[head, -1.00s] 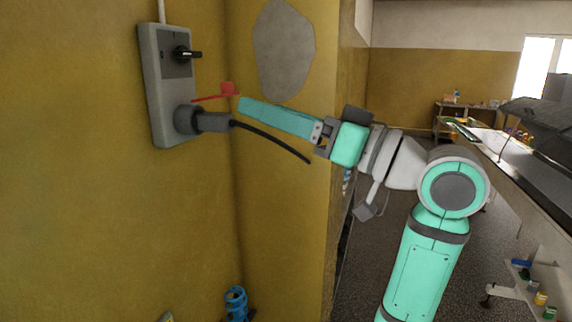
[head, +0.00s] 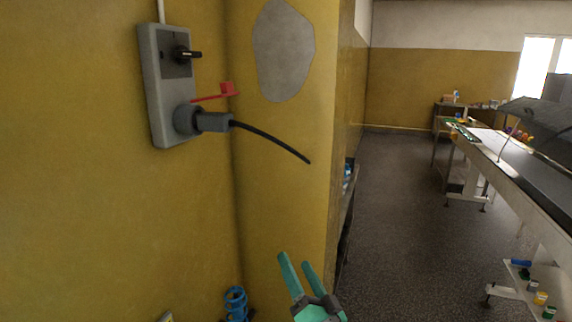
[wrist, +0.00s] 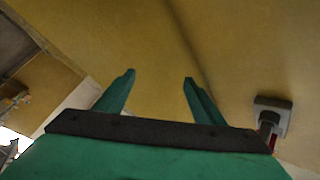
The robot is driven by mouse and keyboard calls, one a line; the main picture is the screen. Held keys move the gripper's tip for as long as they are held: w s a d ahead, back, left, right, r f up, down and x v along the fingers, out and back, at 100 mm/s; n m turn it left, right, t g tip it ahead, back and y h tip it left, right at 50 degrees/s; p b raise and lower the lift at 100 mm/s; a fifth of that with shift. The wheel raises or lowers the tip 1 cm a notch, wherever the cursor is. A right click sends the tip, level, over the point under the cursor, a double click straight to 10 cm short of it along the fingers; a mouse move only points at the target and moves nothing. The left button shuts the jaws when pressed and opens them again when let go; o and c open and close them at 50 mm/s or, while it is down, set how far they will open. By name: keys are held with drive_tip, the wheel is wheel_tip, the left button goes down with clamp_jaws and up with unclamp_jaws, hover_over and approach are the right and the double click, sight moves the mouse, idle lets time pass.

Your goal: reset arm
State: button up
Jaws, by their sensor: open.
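My gripper (head: 296,266) is at the bottom of the head view, low in front of the yellow wall corner. Its two teal fingers stand apart with nothing between them. In the wrist view the open fingers (wrist: 158,80) point up along the yellow walls. The rest of my arm is out of the head view.
A grey switch and socket box (head: 160,85) is on the left wall, with a plug (head: 212,122) in it, a black cable (head: 272,140) and a red tag (head: 228,89). A blue coiled item (head: 236,303) is low in the corner. A conveyor (head: 520,165) stands right; the floor (head: 400,230) between is clear.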

drive_tip(key=s+f+m+g+h, duration=0.1)
drive_tip(key=s+f+h, duration=0.2)
drive_tip(key=s+f, duration=0.75)
drive_tip(key=s+f+m+g+h, duration=0.1)
drive_tip(key=s+f+h, duration=0.45)
drive_tip(key=f, duration=0.85)
drive_tip(key=s+a+f+n, duration=0.1)
drive_tip(key=s+n, duration=0.2)
drive_tip(key=s, duration=1.2)
drive_tip(key=s+a+f+n+g+y, duration=0.1)
drive_tip(key=s+a+n, duration=0.1)
drive_tip(key=s, duration=1.3)
drive_tip(key=shift+f+n+g, duration=0.3)
drive_tip(key=shift+f+n, duration=0.05)
drive_tip(key=shift+n, duration=0.15)
